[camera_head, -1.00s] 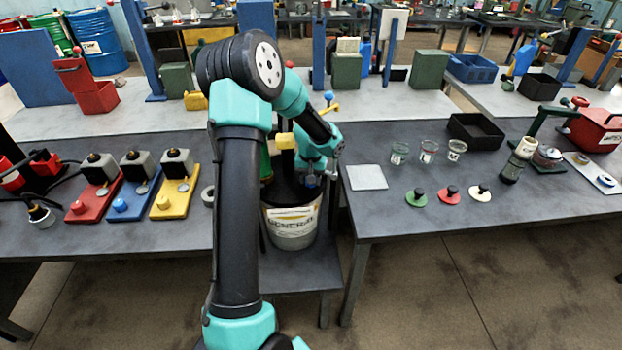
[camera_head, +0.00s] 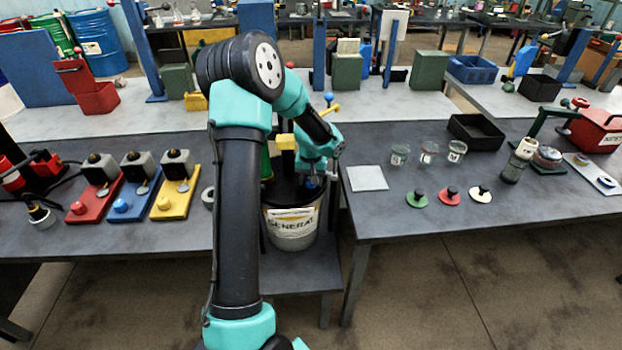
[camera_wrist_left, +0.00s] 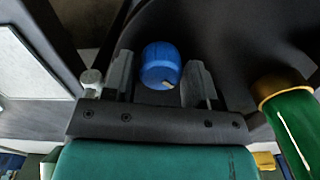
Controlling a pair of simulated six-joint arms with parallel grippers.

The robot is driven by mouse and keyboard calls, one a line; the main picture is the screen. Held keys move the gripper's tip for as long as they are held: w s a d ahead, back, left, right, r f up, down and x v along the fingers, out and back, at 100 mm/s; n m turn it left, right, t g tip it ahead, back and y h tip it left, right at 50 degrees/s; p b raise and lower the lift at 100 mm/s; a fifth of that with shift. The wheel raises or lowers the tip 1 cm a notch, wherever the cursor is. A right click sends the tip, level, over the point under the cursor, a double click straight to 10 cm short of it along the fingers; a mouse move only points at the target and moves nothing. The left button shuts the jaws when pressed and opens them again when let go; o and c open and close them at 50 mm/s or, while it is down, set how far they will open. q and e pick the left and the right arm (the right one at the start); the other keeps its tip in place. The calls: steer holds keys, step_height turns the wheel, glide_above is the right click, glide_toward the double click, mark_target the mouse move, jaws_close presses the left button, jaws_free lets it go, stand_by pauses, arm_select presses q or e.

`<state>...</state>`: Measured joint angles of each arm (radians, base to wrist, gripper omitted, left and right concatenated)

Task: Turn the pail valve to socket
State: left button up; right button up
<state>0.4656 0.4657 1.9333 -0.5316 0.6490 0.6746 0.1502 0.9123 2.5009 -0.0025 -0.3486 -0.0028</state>
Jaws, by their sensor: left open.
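The pail (camera_head: 290,230) is a grey bucket with a black top and a "GENERAL" label, standing on a low stand between two tables. A blue knob (camera_wrist_left: 160,66), seemingly the pail valve, rises from a black surface in the left wrist view. A small light mark shows on its lower edge. My left gripper (camera_head: 312,183) is over the pail's top in the head view. In the wrist view its open fingers (camera_wrist_left: 160,75) stand either side of the knob, with gaps visible on both sides. The socket cannot be identified. My right gripper is not in view.
A green cylinder with a yellow rim (camera_wrist_left: 288,105) stands close to the right of the gripper in the wrist view. Red, blue and yellow (camera_head: 175,199) bases are on the left table. A pale square plate (camera_head: 367,178) and several jars are on the right table.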

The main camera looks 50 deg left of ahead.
arm_select(q)
step_height(320, 180, up, 18)
steer(key=shift+f, duration=0.25)
stand_by(0.4)
stand_by(0.3)
